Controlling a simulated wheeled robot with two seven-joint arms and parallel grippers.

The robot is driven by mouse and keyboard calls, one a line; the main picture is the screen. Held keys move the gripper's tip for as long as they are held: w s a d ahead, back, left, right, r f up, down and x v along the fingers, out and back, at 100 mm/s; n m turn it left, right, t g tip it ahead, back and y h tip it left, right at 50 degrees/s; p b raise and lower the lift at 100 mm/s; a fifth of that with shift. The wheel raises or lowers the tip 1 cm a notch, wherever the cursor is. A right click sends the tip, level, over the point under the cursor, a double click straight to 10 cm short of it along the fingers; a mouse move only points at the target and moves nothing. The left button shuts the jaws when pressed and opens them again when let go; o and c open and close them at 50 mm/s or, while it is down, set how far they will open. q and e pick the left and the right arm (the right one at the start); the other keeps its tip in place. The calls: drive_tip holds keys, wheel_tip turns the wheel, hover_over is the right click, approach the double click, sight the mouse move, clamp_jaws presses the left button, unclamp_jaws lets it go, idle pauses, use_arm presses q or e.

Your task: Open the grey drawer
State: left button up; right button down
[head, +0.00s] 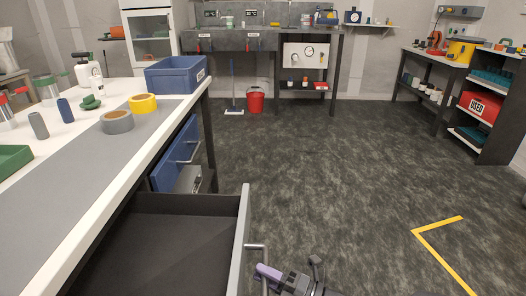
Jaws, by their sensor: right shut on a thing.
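The grey drawer (243,222) is pulled out from under the near end of the bench. Its dark, empty interior shows, and its light grey front faces right. A metal bar handle (256,246) sticks out from that front. My right gripper (266,276) is at the bottom edge of the view, shut on the handle; a purple finger shows beside the bar, and the lower part of the grip is cut off. My left gripper is not in view.
The white bench (140,109) carries a blue bin (177,74), tape rolls (144,103), bottles and a green tray (12,159). A blue drawer (176,155) sits farther along under it. Dark floor to the right is clear, with a yellow corner marking (436,249).

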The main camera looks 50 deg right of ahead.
drive_tip(key=shift+f, duration=0.1)
drive_tip(key=c, duration=0.6)
unclamp_jaws()
drive_tip(key=shift+s, duration=0.25)
use_arm(q)
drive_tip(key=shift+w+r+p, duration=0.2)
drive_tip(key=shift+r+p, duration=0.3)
drive_tip(key=shift+p, duration=0.05)
use_arm(e)
drive_tip(key=v, duration=0.9)
drive_tip(key=shift+s+d, duration=0.1)
drive_tip(key=shift+s, duration=0.1)
